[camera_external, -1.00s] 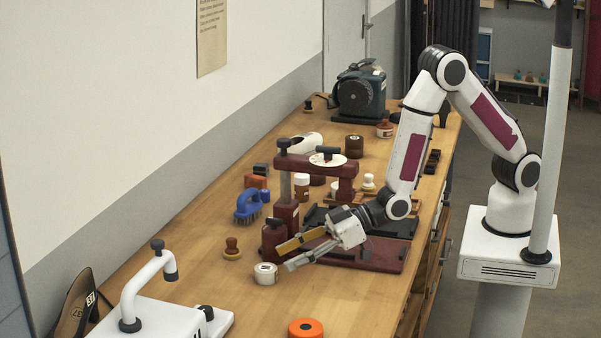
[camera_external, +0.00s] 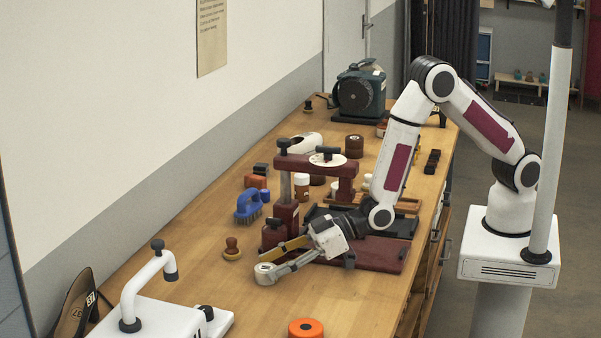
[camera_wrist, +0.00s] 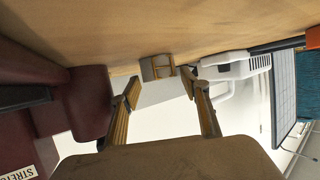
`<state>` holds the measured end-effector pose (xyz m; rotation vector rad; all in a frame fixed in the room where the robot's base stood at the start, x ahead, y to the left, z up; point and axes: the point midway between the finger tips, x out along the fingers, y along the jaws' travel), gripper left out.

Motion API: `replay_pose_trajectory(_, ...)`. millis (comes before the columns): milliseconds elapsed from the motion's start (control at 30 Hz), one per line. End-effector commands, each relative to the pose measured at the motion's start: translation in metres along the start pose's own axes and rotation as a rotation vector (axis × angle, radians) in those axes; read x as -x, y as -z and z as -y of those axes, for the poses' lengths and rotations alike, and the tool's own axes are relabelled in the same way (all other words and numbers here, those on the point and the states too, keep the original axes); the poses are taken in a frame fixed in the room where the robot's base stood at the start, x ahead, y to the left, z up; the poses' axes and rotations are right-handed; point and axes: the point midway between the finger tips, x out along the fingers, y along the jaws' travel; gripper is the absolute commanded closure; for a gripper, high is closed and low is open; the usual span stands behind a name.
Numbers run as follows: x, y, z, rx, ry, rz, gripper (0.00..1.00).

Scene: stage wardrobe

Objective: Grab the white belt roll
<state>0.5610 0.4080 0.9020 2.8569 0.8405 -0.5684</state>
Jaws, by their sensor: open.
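The white belt roll (camera_external: 263,276) stands on the bench in front of the dark red press in the external view. My gripper (camera_external: 272,262) is low beside it, with its fingers open and their tips at the roll. One finger overlaps the roll's right side; I cannot tell whether they touch. In the wrist view my gripper (camera_wrist: 160,84) has its two yellowish fingers apart. A small grey block-like shape with yellow lines (camera_wrist: 157,67) shows beyond the tips there; I cannot tell whether it is the roll.
The dark red press (camera_external: 288,214) stands close behind my gripper. A white machine (camera_external: 168,318) is at the front left. An orange roll (camera_external: 306,328) lies near the front. Bare bench (camera_external: 350,295) lies to the right.

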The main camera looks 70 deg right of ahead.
Motion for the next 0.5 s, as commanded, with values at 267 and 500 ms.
replay_pose_trajectory(267,-0.0087,-0.0001,0.0000,0.000,0.000,0.001,0.54)
replay_pose_trajectory(500,-0.0085,0.0001,0.0001,0.000,0.000,0.000,0.54)
